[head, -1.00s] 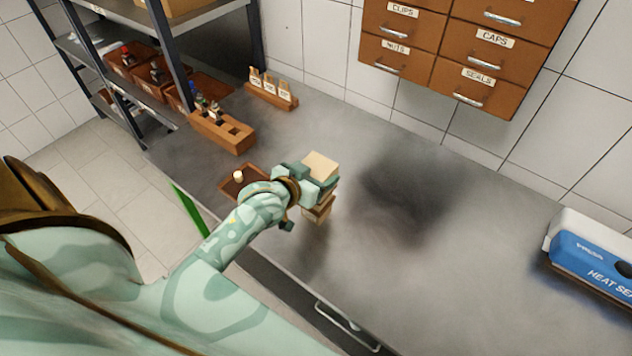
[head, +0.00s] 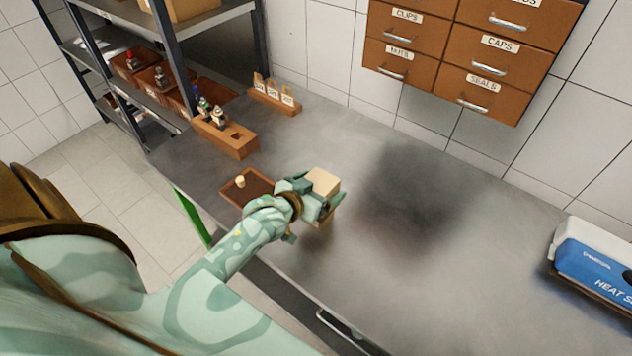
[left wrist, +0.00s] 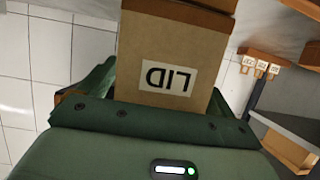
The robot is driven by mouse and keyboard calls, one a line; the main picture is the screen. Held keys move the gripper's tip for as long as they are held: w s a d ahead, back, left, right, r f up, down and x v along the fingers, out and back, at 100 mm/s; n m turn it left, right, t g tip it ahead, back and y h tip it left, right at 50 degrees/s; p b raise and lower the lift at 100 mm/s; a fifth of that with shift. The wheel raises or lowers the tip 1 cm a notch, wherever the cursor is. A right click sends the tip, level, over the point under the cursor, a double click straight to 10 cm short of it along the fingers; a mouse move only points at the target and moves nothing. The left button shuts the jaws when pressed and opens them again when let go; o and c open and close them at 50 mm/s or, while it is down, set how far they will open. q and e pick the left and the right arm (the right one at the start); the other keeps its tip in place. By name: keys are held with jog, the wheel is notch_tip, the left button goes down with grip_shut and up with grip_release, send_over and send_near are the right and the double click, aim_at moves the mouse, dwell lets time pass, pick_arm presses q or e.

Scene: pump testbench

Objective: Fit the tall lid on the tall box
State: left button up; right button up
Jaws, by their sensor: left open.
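The tall lid (head: 323,181) is a pale cardboard block standing between the fingers of my left gripper (head: 319,190). In the left wrist view the lid (left wrist: 170,50) fills the middle, with an upside-down LID label facing the camera, and the green fingers of my gripper are on either side of it. My left gripper is open around the lid. Part of the tall box (head: 326,218) shows just under the gripper on the bench, mostly hidden by the hand. The lid appears to sit on the box, but I cannot tell whether it is fully seated.
A brown tray (head: 229,196) with a small pale piece lies left of the gripper. A wooden block with bottles (head: 231,142) and a rack of labelled tags (head: 272,102) stand behind. A blue and white heat sealer (head: 594,262) is at the right. The bench middle is clear.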

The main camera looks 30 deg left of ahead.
pick_arm(q)
jog(key=shift+s+r, duration=0.1)
jog(key=shift+r, duration=0.25)
jog(key=p+v, duration=0.2)
jog(key=v, duration=0.9)
jog(key=shift+s, duration=0.35)
